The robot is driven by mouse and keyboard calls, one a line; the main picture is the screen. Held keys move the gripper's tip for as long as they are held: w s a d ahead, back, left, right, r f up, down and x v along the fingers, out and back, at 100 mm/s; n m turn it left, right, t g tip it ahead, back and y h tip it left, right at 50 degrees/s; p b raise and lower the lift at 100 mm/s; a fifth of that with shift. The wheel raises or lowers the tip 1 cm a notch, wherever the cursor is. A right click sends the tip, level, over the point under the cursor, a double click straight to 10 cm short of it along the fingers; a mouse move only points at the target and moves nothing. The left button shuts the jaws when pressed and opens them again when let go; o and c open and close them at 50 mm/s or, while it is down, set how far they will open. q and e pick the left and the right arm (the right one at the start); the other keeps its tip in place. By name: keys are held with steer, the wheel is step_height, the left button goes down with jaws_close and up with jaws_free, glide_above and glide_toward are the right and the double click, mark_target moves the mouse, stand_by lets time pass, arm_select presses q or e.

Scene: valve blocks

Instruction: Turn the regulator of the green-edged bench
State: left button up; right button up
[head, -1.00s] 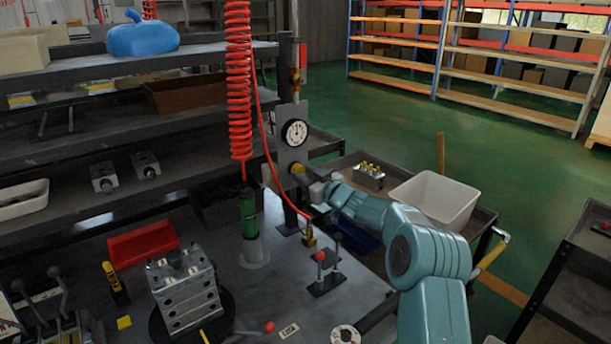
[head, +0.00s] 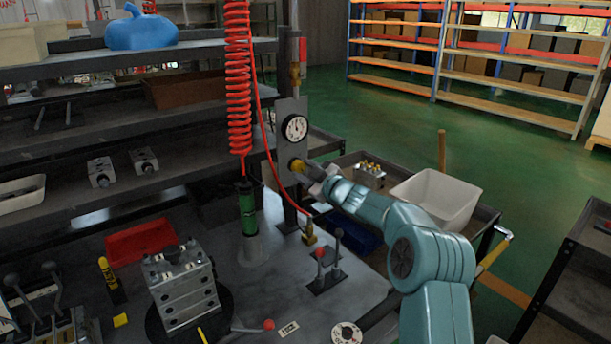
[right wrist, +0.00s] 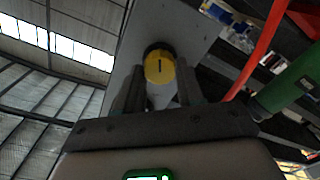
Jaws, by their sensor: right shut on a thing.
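The regulator is a round yellow knob (head: 297,165) on an upright grey plate (head: 290,143), below a white dial gauge (head: 295,128). In the right wrist view the knob (right wrist: 160,67) faces me with a short dark mark that stands near upright in the picture. My right gripper (head: 306,170) reaches it from the right. Its two dark fingers (right wrist: 159,88) stand on either side of the knob and are shut on it. The fingers partly hide the knob's lower edge. My left gripper is not in view. No green edge shows on the bench (head: 275,285).
A red coiled hose (head: 238,80) hangs left of the plate, above a green cylinder (head: 248,212). A cart with a white bin (head: 435,200) stands to the right. A metal block (head: 183,288) sits front left.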

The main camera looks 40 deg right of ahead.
steer(key=shift+n+b, duration=0.55)
steer(key=shift+n, duration=1.05)
steer(key=o, duration=1)
steer(key=shift+o, duration=0.2)
